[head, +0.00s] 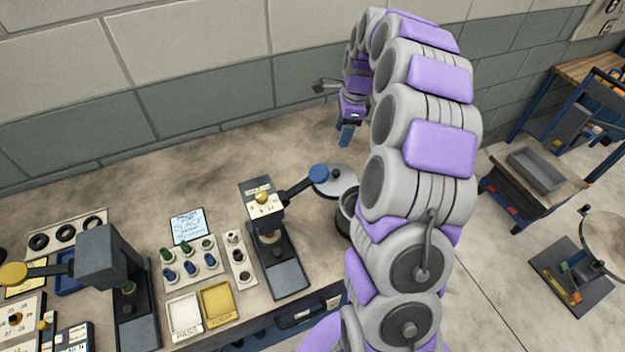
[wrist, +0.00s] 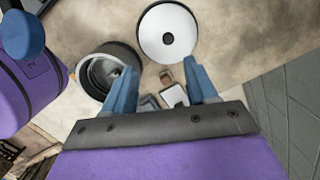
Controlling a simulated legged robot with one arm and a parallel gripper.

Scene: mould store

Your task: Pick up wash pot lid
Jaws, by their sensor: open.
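The wash pot lid (head: 343,181) is a round pale disc with a dark rim and a small black knob. It lies on the bench behind the wash pot (head: 347,212), and the arm hides part of the pot. In the wrist view the lid (wrist: 152,30) is beyond the fingertips at the top centre. The open dark pot (wrist: 88,72) is beside it on the left. My gripper (head: 346,136) has blue fingers pointing down over the bench, behind the lid. In the wrist view my gripper (wrist: 160,80) is open, with nothing held and the fingers apart from the lid.
A black press (head: 281,264) stands left of the pot, its blue-knobbed lever (head: 319,174) reaching close to the lid. Trays of small parts (head: 190,265) and a second press (head: 105,262) are farther left. A block wall (head: 190,100) backs the bench. Bare bench (head: 225,180) lies behind the presses.

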